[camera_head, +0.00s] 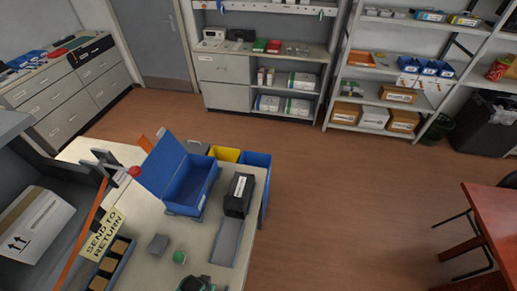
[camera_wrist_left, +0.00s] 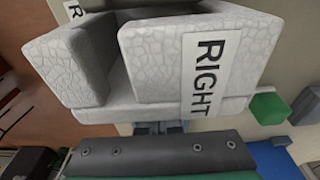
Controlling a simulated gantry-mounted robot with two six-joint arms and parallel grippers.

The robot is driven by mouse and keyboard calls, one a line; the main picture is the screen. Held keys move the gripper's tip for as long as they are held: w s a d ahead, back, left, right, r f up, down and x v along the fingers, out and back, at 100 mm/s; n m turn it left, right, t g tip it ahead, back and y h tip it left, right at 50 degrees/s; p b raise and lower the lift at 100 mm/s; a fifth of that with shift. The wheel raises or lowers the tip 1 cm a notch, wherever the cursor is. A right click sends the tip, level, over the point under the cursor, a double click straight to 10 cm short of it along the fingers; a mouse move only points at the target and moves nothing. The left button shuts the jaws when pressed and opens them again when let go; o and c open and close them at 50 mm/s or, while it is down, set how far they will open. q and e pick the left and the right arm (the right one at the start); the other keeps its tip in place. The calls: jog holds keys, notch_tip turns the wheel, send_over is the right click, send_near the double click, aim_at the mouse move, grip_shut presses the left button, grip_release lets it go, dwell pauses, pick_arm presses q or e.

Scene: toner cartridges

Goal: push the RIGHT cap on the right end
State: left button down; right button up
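The RIGHT cap (camera_wrist_left: 155,65) is a white foam block with a slot and a label reading RIGHT. It fills the upper middle of the left wrist view, right at my left gripper (camera_wrist_left: 160,128). The fingers run up behind the foam and appear shut on it; their tips are hidden. I cannot make out the cap in the head view. A dark, green-marked part at the bottom edge there seems to be my left gripper (camera_head: 196,284). The black toner cartridge (camera_head: 238,196) with a white label stands on the table, bare at its visible end. My right gripper is not in view.
On the table (camera_head: 205,238) are an open blue box (camera_head: 190,186), a grey tray (camera_head: 227,243), a small grey block (camera_head: 158,243) and a green piece (camera_head: 179,257). A SEND TO RETURN sign (camera_head: 102,236) stands at left. Blue and yellow bins are behind.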

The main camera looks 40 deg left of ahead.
pick_arm(q)
jog(key=shift+s+d+p, duration=0.3)
jog(key=shift+s+d, duration=0.25)
jog(key=shift+s, duration=0.3)
jog(key=shift+s+d+p, duration=0.25)
jog(key=shift+s+d, duration=0.25)
jog(key=shift+s, duration=0.35)
jog(key=shift+w+a+b, duration=0.3)
jog(key=shift+w+a, duration=0.25)
jog(key=shift+w, duration=0.3)
jog(key=shift+w+a+b, duration=0.3)
jog(key=shift+w+a, duration=0.25)
jog(key=shift+w, duration=0.3)
notch_tip(320, 180, up, 8)
jog(key=p, duration=0.8)
jog(key=shift+d, duration=0.1)
